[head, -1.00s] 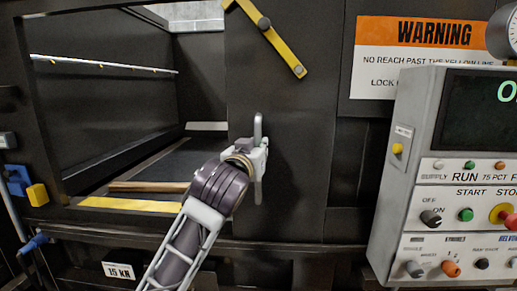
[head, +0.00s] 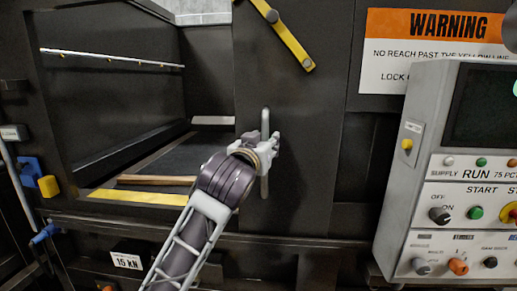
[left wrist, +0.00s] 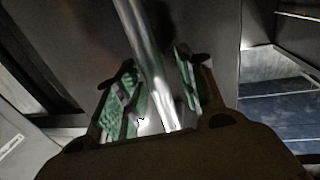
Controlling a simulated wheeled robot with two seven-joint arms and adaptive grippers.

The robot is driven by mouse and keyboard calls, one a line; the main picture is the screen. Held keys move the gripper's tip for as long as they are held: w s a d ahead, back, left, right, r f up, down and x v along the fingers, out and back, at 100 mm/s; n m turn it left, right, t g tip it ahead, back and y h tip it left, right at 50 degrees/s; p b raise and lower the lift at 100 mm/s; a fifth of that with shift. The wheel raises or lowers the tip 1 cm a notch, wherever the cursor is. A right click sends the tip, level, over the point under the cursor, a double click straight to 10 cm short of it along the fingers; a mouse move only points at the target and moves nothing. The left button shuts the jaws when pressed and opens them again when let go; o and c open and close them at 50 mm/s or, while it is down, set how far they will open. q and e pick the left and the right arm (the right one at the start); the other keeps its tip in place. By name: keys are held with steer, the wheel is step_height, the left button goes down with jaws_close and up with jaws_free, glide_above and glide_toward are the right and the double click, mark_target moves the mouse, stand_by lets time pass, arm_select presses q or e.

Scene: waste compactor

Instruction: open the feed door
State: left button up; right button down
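The feed door (head: 300,90) is a dark panel at the right of the chamber opening. It carries a pale vertical bar handle (head: 265,188). My left gripper (head: 268,146) is at the middle of this handle. In the left wrist view the shiny handle bar (left wrist: 146,50) runs between the two green-padded fingers of the left gripper (left wrist: 156,92). The fingers stand apart with gaps beside the bar, so it looks open around the handle. Whether either pad touches is hard to tell. The opening left of the door shows the chamber inside. My right gripper is not in view.
A yellow bar (head: 284,38) is bolted across the door's upper part. A control panel (head: 450,165) juts out at the right below a warning sign (head: 420,50). A yellow strip (head: 140,197) and a wooden piece (head: 157,180) lie at the chamber's front edge.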

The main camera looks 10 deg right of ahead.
arm_select(q)
steer(key=v, duration=1.2)
stand_by(0.3)
steer(key=shift+w+f, duration=0.15)
